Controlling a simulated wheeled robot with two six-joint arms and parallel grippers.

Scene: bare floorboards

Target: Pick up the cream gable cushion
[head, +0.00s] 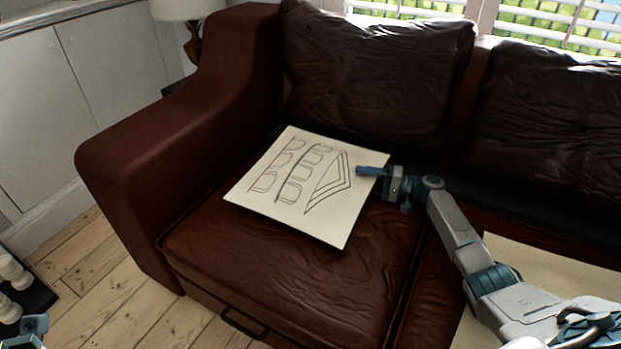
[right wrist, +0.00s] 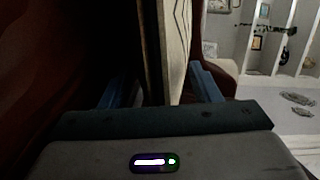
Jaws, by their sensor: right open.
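The cream gable cushion (head: 285,205) lies on the left seat of the brown leather sofa, its face with dark line drawings of arches and a gable turned up. My right gripper (head: 371,171) is at its right edge. In the right wrist view, the cushion's thin edge (right wrist: 176,45) stands between my two open fingers (right wrist: 163,88), closer to the right one. I cannot tell whether either finger touches it. A small blue-grey part of my left arm shows in the bottom left corner of the head view; its jaws cannot be made out.
The sofa's armrest (head: 165,145) rises left of the cushion, and a dark back cushion (head: 375,75) stands behind it. Another cream flat item (head: 550,262) lies on the right seat, partly behind my right arm. A lamp (head: 188,12) stands beyond the armrest.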

